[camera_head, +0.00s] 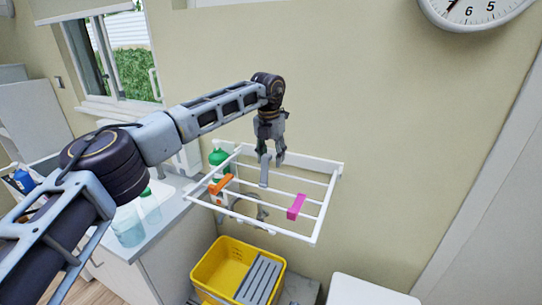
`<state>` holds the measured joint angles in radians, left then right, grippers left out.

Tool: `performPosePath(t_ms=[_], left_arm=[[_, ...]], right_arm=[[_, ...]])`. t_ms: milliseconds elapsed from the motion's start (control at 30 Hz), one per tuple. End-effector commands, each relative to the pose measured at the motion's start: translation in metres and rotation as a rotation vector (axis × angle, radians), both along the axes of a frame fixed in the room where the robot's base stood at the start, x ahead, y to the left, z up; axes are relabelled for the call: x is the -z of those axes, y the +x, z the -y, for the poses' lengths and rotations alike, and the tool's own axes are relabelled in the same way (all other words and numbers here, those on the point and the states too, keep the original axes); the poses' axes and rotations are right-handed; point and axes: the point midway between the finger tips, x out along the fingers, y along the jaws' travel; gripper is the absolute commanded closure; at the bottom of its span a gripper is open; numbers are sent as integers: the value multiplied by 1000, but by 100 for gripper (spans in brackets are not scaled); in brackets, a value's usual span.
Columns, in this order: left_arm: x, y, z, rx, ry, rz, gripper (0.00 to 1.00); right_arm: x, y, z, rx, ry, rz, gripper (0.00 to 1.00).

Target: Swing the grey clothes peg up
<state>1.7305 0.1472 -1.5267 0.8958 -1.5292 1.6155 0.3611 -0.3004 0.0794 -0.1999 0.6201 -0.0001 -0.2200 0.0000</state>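The grey clothes peg (264,174) is on a bar of the white wall-mounted drying rack (330,204), towards its back. It looks roughly upright. My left gripper (271,158) points down from above, right at the peg's upper end. Its two fingers look parted, with the peg close under the left fingertip. I cannot tell whether they touch. An orange peg (221,184) sits on the rack's left side and a pink peg (296,206) on its right. My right gripper cannot be made out.
A yellow crate (211,269) with a grey slatted insert stands below the rack. A green-capped bottle (218,158) is behind the rack's left side. A counter (174,218) with bottles is at left. A white surface (372,292) is at lower right.

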Motion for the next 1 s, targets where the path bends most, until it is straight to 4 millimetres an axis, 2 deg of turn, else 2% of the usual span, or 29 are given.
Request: performPosePath(t_ms=[267,467,1000], left_arm=[[-3,0,-1,-1,0,1,55],[-16,-1,-1,-1,-2,1,55],[-91,-8,-3,0,-1,2,55]], right_arm=[[0,0,2,0,-2,0,60],[0,0,1,0,-1,0,60],[0,0,0,0,0,0,60]])
